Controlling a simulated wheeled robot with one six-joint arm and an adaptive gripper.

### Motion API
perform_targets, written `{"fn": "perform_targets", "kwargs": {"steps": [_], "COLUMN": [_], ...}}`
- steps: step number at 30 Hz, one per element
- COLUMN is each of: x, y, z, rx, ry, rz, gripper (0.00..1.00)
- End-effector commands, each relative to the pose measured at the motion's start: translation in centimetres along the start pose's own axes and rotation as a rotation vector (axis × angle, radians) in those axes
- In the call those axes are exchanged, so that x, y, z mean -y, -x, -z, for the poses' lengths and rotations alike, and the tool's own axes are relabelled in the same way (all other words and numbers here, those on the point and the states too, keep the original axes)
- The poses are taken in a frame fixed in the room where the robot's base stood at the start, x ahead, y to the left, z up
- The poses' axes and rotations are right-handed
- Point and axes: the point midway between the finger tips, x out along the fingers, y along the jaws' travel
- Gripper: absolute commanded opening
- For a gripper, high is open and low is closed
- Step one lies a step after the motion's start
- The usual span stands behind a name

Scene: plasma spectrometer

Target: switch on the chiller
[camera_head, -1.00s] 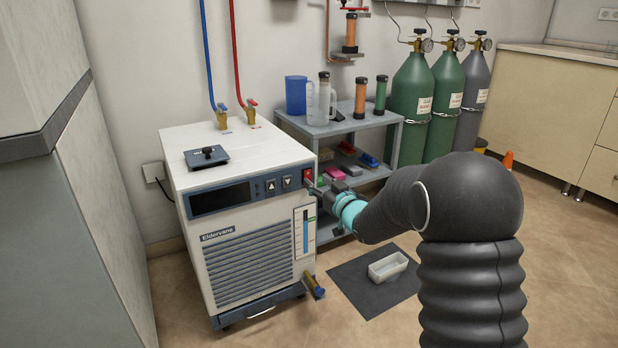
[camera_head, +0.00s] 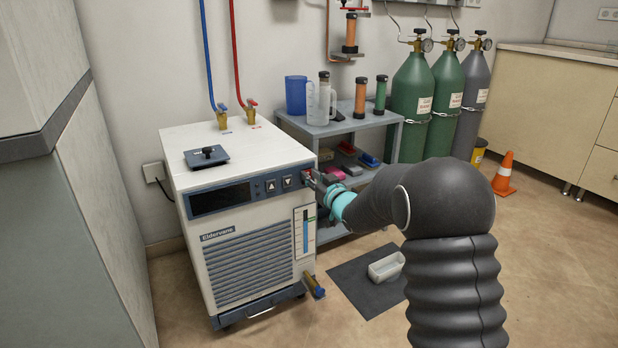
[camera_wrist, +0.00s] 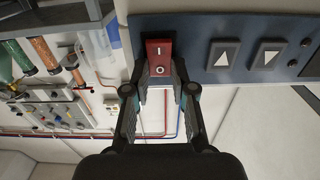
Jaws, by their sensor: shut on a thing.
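The chiller (camera_head: 249,262) is a white cabinet with a blue-grey front panel. Its display (camera_head: 220,198) is dark. A red rocker switch marked I and O (camera_wrist: 159,58) sits at the end of the panel, beside two arrow buttons. In the head view my gripper (camera_head: 312,178) is at the panel's right end and mostly covers the switch. In the wrist view my gripper (camera_wrist: 158,77) has one finger on each side of the red switch and is shut on it. I cannot tell which side of the rocker is pressed.
A grey shelf (camera_head: 345,127) with jugs and cartridges stands right of the chiller. Gas cylinders (camera_head: 412,100) are chained behind it. An orange cone (camera_head: 503,175) stands at the right.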

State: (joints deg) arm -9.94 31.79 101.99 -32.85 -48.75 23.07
Motion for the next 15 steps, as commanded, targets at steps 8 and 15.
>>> {"fn": "perform_targets", "kwargs": {"steps": [8, 15], "x": [0.2, 0.3], "y": [-0.1, 0.0], "z": [-0.9, -0.6], "rx": [-0.07, -0.213], "ry": [-0.001, -0.001], "rz": [0.004, 0.007], "gripper": [0.0, 0.0]}}
